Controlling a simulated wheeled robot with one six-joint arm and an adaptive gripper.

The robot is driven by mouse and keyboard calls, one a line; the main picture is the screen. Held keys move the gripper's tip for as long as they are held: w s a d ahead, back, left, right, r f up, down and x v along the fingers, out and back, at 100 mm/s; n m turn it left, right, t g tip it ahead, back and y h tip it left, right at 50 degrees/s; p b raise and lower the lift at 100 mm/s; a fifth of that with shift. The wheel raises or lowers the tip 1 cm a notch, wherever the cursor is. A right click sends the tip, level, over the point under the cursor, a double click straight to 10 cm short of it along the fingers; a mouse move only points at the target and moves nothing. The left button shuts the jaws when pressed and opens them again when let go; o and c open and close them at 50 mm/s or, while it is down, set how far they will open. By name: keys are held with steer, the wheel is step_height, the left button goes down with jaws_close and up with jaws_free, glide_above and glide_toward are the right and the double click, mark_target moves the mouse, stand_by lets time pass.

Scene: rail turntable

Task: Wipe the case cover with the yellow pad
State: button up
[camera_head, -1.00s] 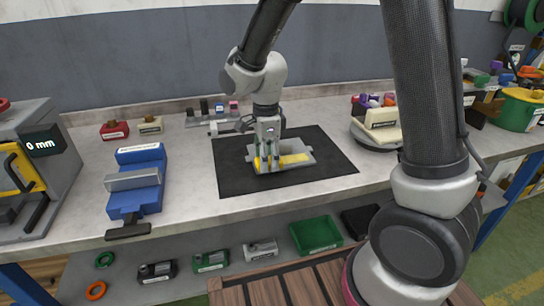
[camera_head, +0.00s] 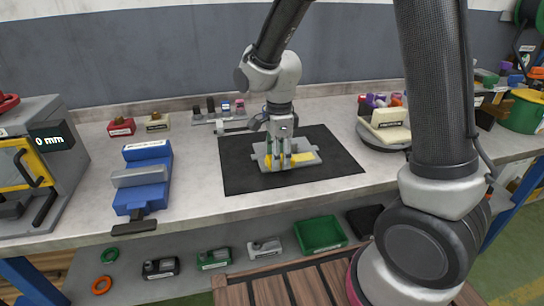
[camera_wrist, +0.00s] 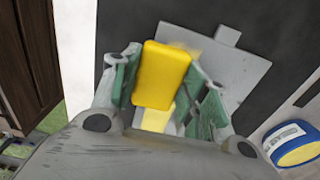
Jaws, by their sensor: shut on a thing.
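The case cover (camera_head: 270,147) is a light grey plate with small tabs, lying flat on a black mat. It also shows in the wrist view (camera_wrist: 240,75). My gripper (camera_head: 278,163) points down over the cover's left part. In the wrist view its green-lined fingers (camera_wrist: 165,90) are shut on the yellow pad (camera_wrist: 161,75), one on each side. A yellow patch (camera_head: 302,158) shows on the cover right of my fingers. The pad hides part of the cover; I cannot tell whether it touches it.
The black mat (camera_head: 240,178) has bare room around the cover. A blue vise (camera_head: 143,180) stands to the left. A round stand with a cream block (camera_head: 386,125) is at the right. Small red (camera_head: 121,127) and cream (camera_head: 157,122) blocks sit behind.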

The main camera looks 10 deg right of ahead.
mark_target(310, 160)
steer(key=shift+s+d+f, duration=0.15)
steer(key=shift+d, duration=0.05)
steer(key=shift+d, duration=1.55)
steer(key=shift+d, duration=0.2)
steer(key=shift+d, duration=1.25)
steer(key=shift+d, duration=0.1)
steer(key=shift+d, duration=1.65)
